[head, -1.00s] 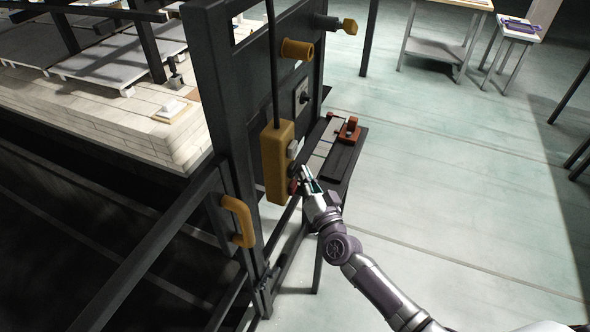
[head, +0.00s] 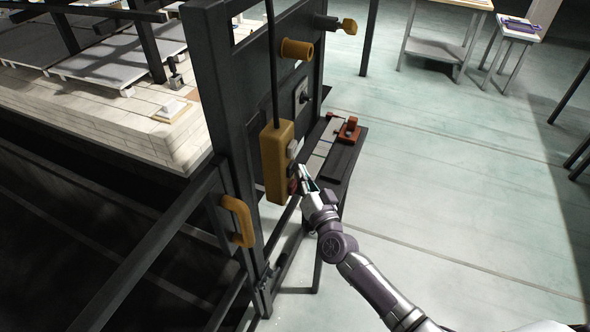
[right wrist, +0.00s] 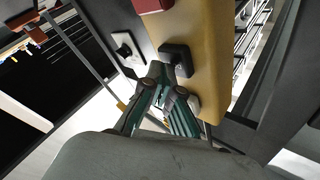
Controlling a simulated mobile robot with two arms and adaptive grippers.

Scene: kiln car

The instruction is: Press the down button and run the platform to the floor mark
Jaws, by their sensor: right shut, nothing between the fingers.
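The yellow control box (head: 275,165) hangs on a cable by the dark frame post. A white button (head: 292,149) is highest on its right face, and a red button (head: 292,187) is lowest. A black button (right wrist: 177,58) lies between the red and white ones in the right wrist view. My right gripper (head: 302,170) is shut and empty, with its fingertips at the black button. I cannot tell whether they touch it. The platform (head: 130,115), a pale brick-edged deck, is at the upper left. No floor mark can be made out. My left gripper is out of view.
A yellow handle (head: 239,220) sits on the frame below the box. A narrow dark shelf (head: 342,163) with a red-brown block (head: 349,130) stands just behind my right gripper. Tables are at the top right. The pale floor (head: 455,180) to the right is clear.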

